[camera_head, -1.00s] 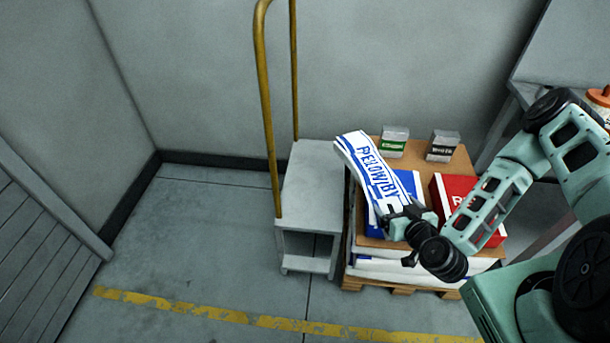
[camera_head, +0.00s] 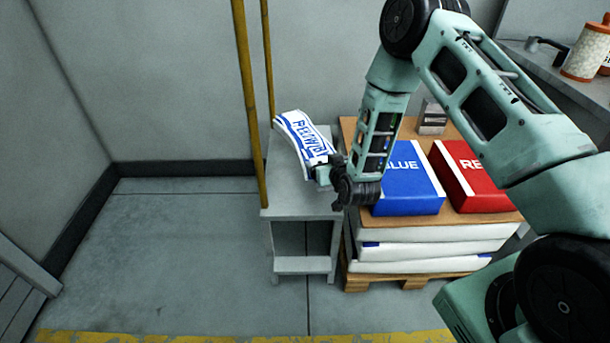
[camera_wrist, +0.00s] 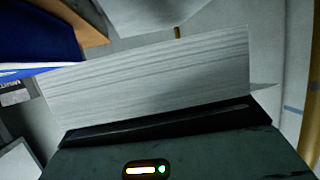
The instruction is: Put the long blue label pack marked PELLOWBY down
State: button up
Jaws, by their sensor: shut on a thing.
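The long label pack (camera_head: 303,140) is white with blue bands and blue lettering that reads PELLOWBY. My gripper (camera_head: 326,171) is shut on its near end. The pack slants up and to the left from the jaws, over the top of the grey step stand (camera_head: 290,197). I cannot tell whether it touches that top. In the wrist view the edge of the pack's stacked sheets (camera_wrist: 150,85) fills the middle, above the dark jaw.
A blue box (camera_head: 410,190) and a red box (camera_head: 478,180) lie on the stacked pallet (camera_head: 430,283) right of the stand. A small grey box (camera_head: 432,118) stands behind them. Yellow posts (camera_head: 250,110) rise at the stand's left. Floor further left is clear.

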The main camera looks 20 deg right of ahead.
aim_at(320, 194)
jog(key=shift+w+a, duration=0.35)
jog(key=shift+w, duration=0.1)
jog(key=shift+w+a+f+b, duration=0.15)
jog(key=shift+b, duration=0.25)
notch_tip(320, 194, down, 10)
jog(key=shift+r+b, duration=0.2)
jog(key=shift+b, duration=0.95)
jog(key=shift+r, duration=0.1)
jog(key=o, duration=1.2)
